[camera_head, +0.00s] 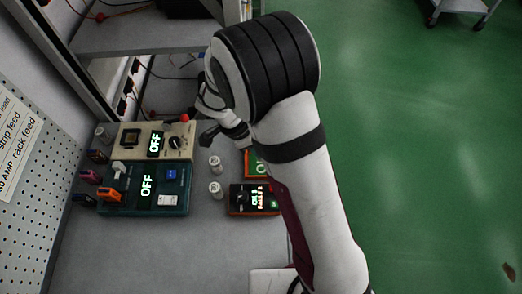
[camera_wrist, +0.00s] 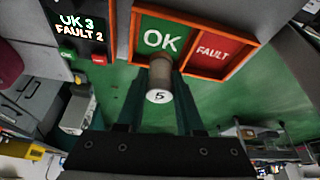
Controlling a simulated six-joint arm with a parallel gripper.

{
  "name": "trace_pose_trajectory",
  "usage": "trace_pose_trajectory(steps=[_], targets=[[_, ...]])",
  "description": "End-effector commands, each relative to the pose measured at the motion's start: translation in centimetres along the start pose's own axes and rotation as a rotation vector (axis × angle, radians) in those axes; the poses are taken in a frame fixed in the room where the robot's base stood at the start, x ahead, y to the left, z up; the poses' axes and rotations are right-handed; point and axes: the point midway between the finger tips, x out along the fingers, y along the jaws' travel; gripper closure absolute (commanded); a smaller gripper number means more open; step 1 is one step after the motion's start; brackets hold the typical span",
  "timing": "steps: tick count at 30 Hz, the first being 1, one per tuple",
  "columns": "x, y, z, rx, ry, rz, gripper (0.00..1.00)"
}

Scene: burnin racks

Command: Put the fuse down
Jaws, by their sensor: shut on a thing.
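My gripper (camera_wrist: 159,98) is shut on a pale cylindrical fuse (camera_wrist: 160,75) in the wrist view. The fuse's near end is white and marked 5. It overlaps the lower edge of the green OK compartment (camera_wrist: 157,40) of an orange-framed tray (camera_wrist: 208,72); I cannot tell whether it touches the tray. The red FAULT compartment (camera_wrist: 213,48) is beside it. In the head view the arm covers most of the tray (camera_head: 248,163), and the held fuse is hidden. Two other pale fuses (camera_head: 215,163) (camera_head: 216,188) stand on the bench left of the tray.
A counter box (camera_head: 240,200) reads OK 3, FAULT 2 in the wrist view. Two testers, cream (camera_head: 128,128) and teal (camera_head: 123,205), both show OFF at the left. A pegboard (camera_head: 35,215) edges the bench. The front of the bench (camera_head: 150,255) is clear.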

Motion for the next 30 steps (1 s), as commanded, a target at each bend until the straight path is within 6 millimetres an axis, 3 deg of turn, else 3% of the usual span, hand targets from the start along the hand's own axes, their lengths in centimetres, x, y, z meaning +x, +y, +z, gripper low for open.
trace_pose_trajectory(steps=[3,6,16,17,21,30], targets=[[2.3,0.1,1.0,-0.002,0.002,0.006,1.00],[3.4,0.1,1.4,-0.002,0.001,0.004,1.00],[3.6,0.0,1.6,-0.002,0.000,0.001,1.00],[3.6,0.0,1.6,-0.002,0.000,0.001,0.61],[3.6,0.0,1.5,-0.002,0.000,0.001,0.35],[3.4,0.0,1.5,-0.002,0.000,0.001,0.34]])
